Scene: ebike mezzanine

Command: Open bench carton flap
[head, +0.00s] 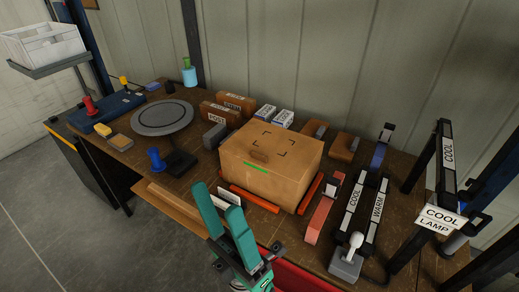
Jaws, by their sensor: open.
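The bench carton (266,172) is a brown box in the middle of the bench. Its top is closed, with dark corner marks, a brown oval patch (259,155) and a green strip (255,168) near its front edge. My gripper (222,202) has two teal fingers, apart and empty. In the picture it is in front of the carton and left of its lower front; I cannot tell how far off it is. Its body hides part of the bench's front edge.
Orange bars (312,194) flank the carton. Right of it stand clamps (319,212), COOL and WARM bars (377,207), a joystick box (347,259) and a COOL LAMP frame (439,216). A round turntable (162,117) and small boxes (217,116) stand left and behind.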

